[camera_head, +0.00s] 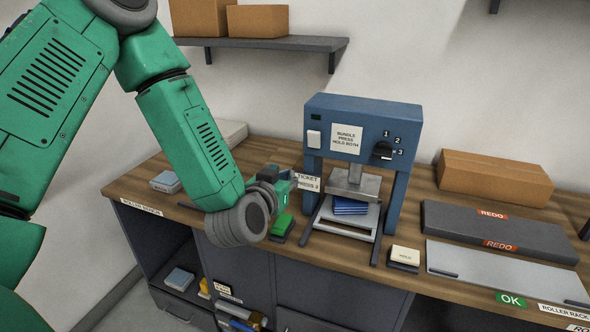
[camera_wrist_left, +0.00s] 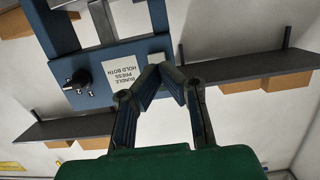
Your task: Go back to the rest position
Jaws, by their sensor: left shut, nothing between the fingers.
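My left gripper (camera_head: 297,182) is at the end of my green left arm, which reaches in from the left over the bench. It is just left of the blue press (camera_head: 362,115), and its fingers are partly hidden by the wrist and small in this view. In the left wrist view my left gripper (camera_wrist_left: 163,72) has its fingertips together with nothing between them, in front of the press (camera_wrist_left: 100,70), which shows upside down. My right gripper is in neither view.
Blue pieces (camera_head: 350,206) lie under the press plate. A green-topped block (camera_head: 282,226) and a "HOLD" block (camera_head: 404,257) flank the press on the wooden bench (camera_head: 150,208). Dark "REDO" rack (camera_head: 500,231) and cardboard box (camera_head: 495,183) are right. A wall shelf (camera_head: 265,43) hangs above.

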